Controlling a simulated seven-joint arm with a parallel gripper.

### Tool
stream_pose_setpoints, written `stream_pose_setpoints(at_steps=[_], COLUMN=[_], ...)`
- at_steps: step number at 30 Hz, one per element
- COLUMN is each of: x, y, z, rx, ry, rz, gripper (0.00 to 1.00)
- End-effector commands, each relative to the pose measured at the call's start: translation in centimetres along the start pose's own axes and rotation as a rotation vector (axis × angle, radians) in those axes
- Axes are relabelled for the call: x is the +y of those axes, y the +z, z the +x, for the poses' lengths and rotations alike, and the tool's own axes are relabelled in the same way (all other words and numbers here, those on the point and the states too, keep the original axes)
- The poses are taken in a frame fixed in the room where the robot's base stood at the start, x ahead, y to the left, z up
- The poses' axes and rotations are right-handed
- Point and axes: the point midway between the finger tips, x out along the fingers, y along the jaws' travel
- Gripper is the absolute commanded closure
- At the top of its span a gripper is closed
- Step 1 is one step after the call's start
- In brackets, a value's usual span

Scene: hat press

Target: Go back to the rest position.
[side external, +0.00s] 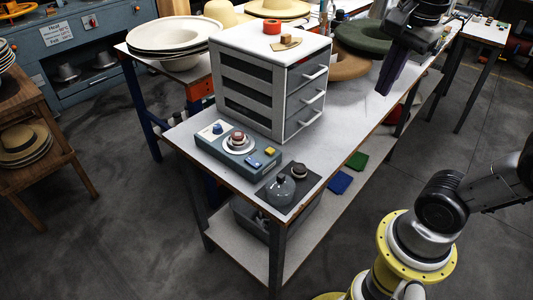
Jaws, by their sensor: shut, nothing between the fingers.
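My gripper (387,80) is at the upper right of the side external view, pointing down above the right part of the workbench (220,172). Its fingers are together and hold nothing. It is to the right of the white drawer cabinet (258,55), apart from it. A grey control box (237,149) with a round knob or button and a few small coloured parts sits on the bench in front of the cabinet.
Dark green hats (364,37) sit behind, left of my gripper. Pale wide-brimmed hats (172,37) are stacked at the back left. The bench right of the cabinet is clear.

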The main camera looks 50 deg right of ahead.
Motion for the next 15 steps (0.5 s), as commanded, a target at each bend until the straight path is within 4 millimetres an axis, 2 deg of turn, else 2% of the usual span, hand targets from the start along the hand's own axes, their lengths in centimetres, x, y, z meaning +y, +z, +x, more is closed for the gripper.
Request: stream_pose_setpoints(at_steps=[1,6,12,15], x=[1.0,3.3,4.8,4.9], y=[0.4,1.6,2.6,2.9], z=[0.7,3.4,6.6,8.0], rx=[-0.011,-0.021,0.02,0.054], ry=[-0.033,-0.14,-0.247,-0.277], rz=[-0.126,-0.569,-1.057,-1.275], gripper=[1.0,1.0,1.0,1.0])
